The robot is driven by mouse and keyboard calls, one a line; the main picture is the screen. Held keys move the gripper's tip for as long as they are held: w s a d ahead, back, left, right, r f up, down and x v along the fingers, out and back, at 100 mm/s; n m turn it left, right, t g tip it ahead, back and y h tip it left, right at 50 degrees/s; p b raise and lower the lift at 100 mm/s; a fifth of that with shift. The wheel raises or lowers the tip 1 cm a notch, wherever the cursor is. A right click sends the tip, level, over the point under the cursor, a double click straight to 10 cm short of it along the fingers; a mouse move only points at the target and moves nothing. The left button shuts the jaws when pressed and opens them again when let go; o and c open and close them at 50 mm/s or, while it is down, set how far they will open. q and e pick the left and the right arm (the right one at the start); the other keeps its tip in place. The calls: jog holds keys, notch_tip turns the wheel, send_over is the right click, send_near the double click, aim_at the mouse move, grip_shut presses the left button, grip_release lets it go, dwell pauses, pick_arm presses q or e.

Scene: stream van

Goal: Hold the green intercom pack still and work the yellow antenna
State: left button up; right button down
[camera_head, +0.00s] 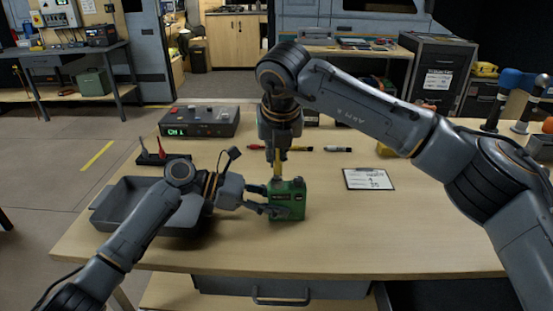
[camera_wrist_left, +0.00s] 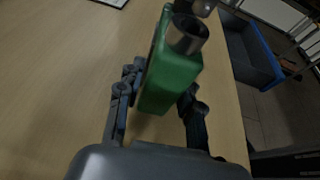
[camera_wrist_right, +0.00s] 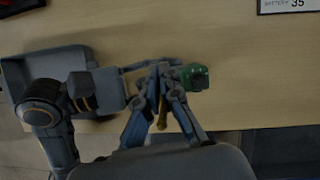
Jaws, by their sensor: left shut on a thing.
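The green intercom pack (camera_head: 287,201) stands upright on the wooden table; it also shows in the left wrist view (camera_wrist_left: 170,85) and right wrist view (camera_wrist_right: 199,77). My left gripper (camera_head: 272,207) is shut on its lower body, a finger on each side (camera_wrist_left: 163,85). The yellow antenna (camera_head: 277,162) rises from the pack's top. My right gripper (camera_head: 278,148) points down over the pack, around the antenna's upper part. In the right wrist view its fingertips (camera_wrist_right: 161,69) converge, with the yellow antenna (camera_wrist_right: 162,113) between the fingers; I cannot tell whether they press on it.
A grey tray (camera_head: 104,207) lies at left, partly behind my left arm. A control box (camera_head: 200,121) with a green display stands behind it. Marker-like items (camera_head: 338,149) and a clipboard (camera_head: 368,179) lie to the right. The table's front right is clear.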

jog(key=shift+r, duration=0.3)
jog(key=shift+r, duration=1.4)
pick_arm(q)
jog(key=o, duration=1.3)
